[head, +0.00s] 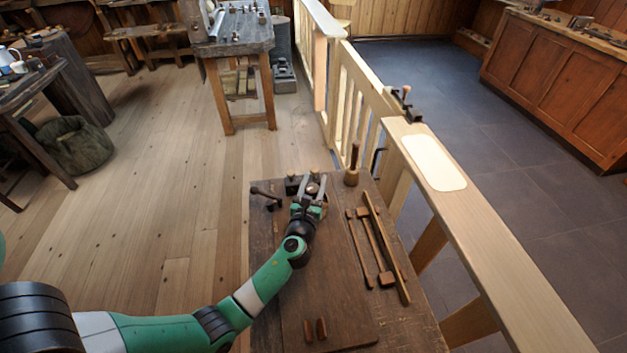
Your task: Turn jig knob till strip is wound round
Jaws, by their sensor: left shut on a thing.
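A small dark jig (292,183) stands at the far end of the brown workbench (268,290). My left gripper (313,187) reaches over it from the near side, its two pale fingers pointing away from me. The gripper is shut on the jig knob, which is mostly hidden between the fingers. Small pale round parts show on the jig just beyond the fingers. I cannot make out the strip or how far it is wound. My right gripper is not in view.
A dark handled tool (266,194) lies left of the jig, and a wooden mallet-like tool (352,166) stands right of it. A wooden frame tool (377,245) lies along the bench's right side. A pale railing (478,226) borders the right.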

